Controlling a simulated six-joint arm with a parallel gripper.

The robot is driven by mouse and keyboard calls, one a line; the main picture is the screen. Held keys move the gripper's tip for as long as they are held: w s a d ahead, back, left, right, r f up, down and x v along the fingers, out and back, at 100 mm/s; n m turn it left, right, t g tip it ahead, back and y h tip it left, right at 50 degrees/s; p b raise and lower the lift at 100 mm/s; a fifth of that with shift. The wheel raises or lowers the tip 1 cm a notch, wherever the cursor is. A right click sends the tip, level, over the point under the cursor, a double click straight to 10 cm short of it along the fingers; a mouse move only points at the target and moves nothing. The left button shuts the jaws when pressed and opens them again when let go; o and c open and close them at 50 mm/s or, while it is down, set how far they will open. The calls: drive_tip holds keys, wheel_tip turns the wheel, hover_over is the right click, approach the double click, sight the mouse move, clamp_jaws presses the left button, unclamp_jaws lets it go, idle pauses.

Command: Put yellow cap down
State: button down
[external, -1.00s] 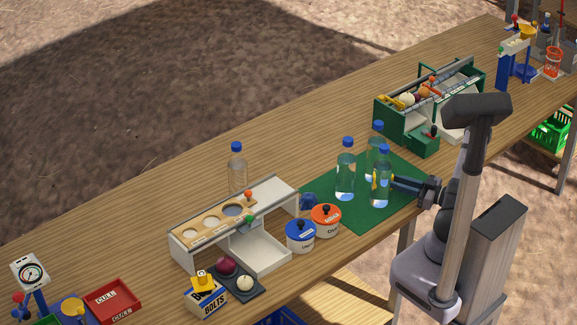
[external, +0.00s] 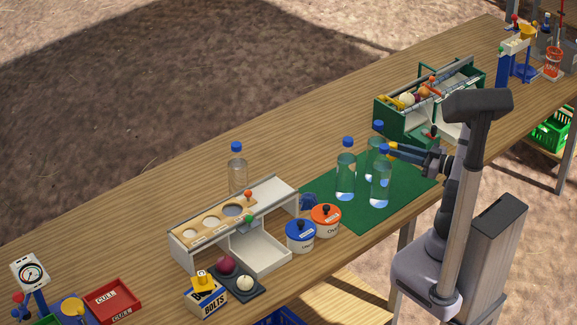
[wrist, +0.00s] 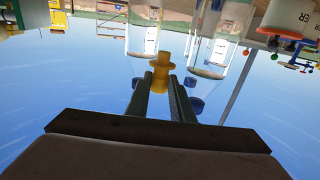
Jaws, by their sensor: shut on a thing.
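My gripper (external: 395,149) is shut on a small yellow cap, which shows between the fingertips in the wrist view (wrist: 162,72). In the external view the gripper is at about the height of the blue caps, beside the front right bottle (external: 381,184). The cap is hard to make out there. Two more clear bottles with blue caps, a left one (external: 345,176) and a rear one (external: 373,164), stand close by on the green mat (external: 355,216). In the wrist view, which looks upside down, bottles show beyond the cap.
A green crate-like rack (external: 393,128) stands behind the mat. Left of the mat are an orange-lidded pot (external: 326,222), a blue-lidded pot (external: 300,237) and a white sorting stand (external: 180,252). Bare wooden table (external: 310,135) lies behind the bottles.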

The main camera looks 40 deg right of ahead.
drive_tip(key=shift+r, duration=2.5)
drive_tip(key=shift+d+f+b, duration=0.5)
drive_tip(key=shift+f+b, duration=1.45)
drive_tip(key=shift+f, duration=1)
drive_tip(key=shift+d+f+b, duration=0.5)
drive_tip(key=shift+f+b, duration=1.4)
drive_tip(key=shift+f, duration=1.1)
drive_tip(key=shift+d+f+b, duration=0.5)
drive_tip(key=shift+f+b, duration=1.45)
drive_tip(key=shift+f, duration=1)
